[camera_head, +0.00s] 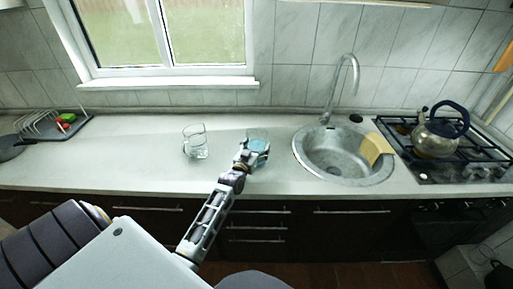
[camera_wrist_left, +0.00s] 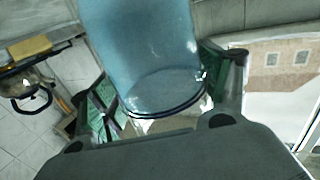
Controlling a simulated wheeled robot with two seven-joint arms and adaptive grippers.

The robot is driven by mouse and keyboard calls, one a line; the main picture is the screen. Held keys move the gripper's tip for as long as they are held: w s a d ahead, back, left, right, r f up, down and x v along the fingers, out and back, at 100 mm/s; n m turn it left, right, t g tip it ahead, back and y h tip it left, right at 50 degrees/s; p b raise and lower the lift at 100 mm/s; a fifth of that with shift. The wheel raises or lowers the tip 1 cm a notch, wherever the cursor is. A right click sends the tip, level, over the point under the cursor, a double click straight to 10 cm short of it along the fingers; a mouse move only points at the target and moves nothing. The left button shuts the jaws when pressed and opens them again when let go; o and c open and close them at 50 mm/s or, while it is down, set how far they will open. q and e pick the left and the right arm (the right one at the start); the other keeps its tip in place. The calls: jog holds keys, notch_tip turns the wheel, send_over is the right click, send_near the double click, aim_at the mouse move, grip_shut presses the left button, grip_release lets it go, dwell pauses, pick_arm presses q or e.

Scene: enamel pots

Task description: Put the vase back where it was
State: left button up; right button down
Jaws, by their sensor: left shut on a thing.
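The vase is a see-through blue glass cylinder. In the left wrist view the vase (camera_wrist_left: 145,50) stands between the fingers of my left gripper (camera_wrist_left: 155,112), tilted in the picture, with its rounded end toward the palm. In the head view my left gripper (camera_head: 250,158) is over the counter, left of the sink, shut on the vase (camera_head: 258,137). Part of the vase is hidden by the gripper there. I cannot tell whether the vase touches the counter. My right gripper is not in view.
A clear glass jug (camera_head: 195,142) stands on the counter left of the gripper. A round sink (camera_head: 335,158) with a tap and a yellow board (camera_head: 376,148) is to the right. A kettle (camera_head: 437,135) sits on the stove. The counter (camera_head: 115,160) farther left is largely clear.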

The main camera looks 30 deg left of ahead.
pick_arm(q)
jog(key=shift+r, duration=0.1)
jog(key=o, duration=1.1)
jog(key=shift+f, duration=0.25)
jog(key=o, duration=0.4)
jog(key=shift+r, duration=0.15)
jog(key=shift+s+d+r+b, duration=0.1)
jog(key=shift+s+d, duration=0.2)
jog(key=shift+s, duration=1.65)
jog(key=shift+s+d+b, duration=0.15)
jog(key=shift+s+d, duration=0.2)
jog(key=shift+s, duration=1.65)
jog(key=shift+s+d+r+b, duration=0.1)
jog(key=shift+s+d, duration=0.2)
jog(key=shift+s, duration=1.65)
